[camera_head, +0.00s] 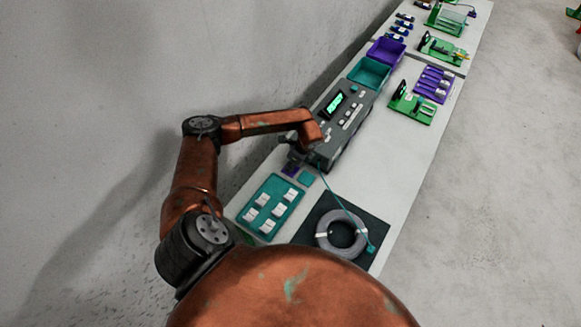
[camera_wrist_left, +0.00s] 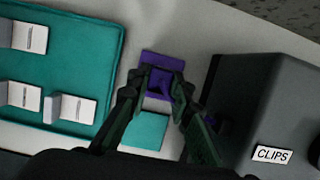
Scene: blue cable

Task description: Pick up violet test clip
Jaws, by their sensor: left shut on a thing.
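The violet test clip (camera_wrist_left: 161,82) is between the fingertips of my left gripper (camera_wrist_left: 158,86) in the left wrist view. The fingers are closed on it, and it is over or on a flat violet pad (camera_wrist_left: 150,57); I cannot tell whether it touches the pad. In the head view my left gripper (camera_head: 294,158) is small and dark, beside the grey instrument's near end, and the clip is mostly hidden there. A teal pad (camera_wrist_left: 145,131) lies beside the violet one. My right gripper is not in view.
The grey instrument (camera_head: 345,115), labelled CLIPS on its side, stands close to my left gripper. A teal tray (camera_head: 249,229) of white-labelled pieces lies on the other side. A cable coil (camera_head: 325,238) rests on a black mat, with a teal lead (camera_head: 340,203) running towards the instrument.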

